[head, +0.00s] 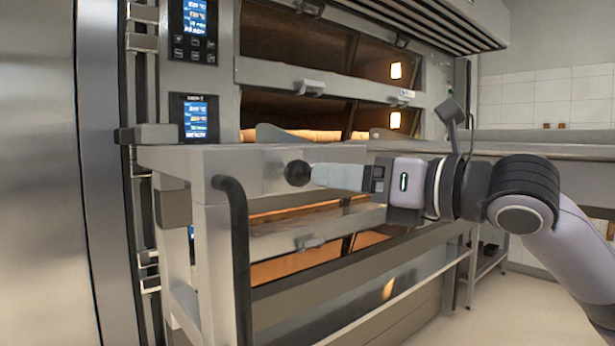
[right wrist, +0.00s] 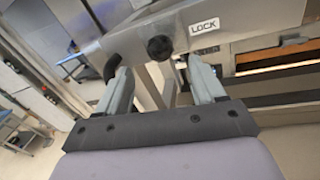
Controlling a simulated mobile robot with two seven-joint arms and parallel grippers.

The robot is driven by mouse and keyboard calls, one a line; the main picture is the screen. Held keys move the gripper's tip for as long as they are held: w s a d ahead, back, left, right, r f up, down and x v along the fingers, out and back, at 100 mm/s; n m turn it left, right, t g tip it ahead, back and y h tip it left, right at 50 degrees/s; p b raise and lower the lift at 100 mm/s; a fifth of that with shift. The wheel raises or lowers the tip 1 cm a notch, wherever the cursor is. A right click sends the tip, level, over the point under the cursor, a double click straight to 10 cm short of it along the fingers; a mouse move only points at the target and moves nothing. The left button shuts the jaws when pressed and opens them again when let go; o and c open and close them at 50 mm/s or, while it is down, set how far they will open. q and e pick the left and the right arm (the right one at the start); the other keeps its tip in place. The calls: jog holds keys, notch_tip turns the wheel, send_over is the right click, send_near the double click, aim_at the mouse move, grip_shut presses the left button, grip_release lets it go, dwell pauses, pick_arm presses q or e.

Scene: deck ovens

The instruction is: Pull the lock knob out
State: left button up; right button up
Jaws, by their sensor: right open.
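The lock knob (head: 297,173) is a round black ball on the front of a grey metal loader frame. In the right wrist view the knob (right wrist: 159,47) sits beyond and between my two fingertips, beside a white label reading LOCK (right wrist: 204,26). My right gripper (head: 318,175) reaches in from the right with its fingers towards the knob. In the right wrist view the gripper (right wrist: 160,75) is open, with a wide empty gap between its fingers. I cannot tell from the head view whether a finger touches the knob. My left gripper is not in view.
A black curved handle (head: 236,255) stands left of the knob on the loader frame. Behind are stacked deck ovens with lit windows (head: 396,71) and blue control displays (head: 196,119). A steel panel (head: 40,170) fills the far left. Floor is clear at lower right.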

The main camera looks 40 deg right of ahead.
aim_at(309, 175)
jog(key=shift+w+a+r+p, duration=0.1)
jog(key=shift+w+r+p, duration=0.05)
jog(key=shift+w+p, duration=0.2)
jog(key=p+x, duration=0.2)
jog(key=x, duration=0.2)
jog(key=shift+w+a+p, duration=0.1)
jog(key=shift+w+p, duration=0.2)
jog(key=shift+w, duration=0.05)
jog(key=shift+w+a+f, duration=0.2)
jog(key=shift+w, duration=0.55)
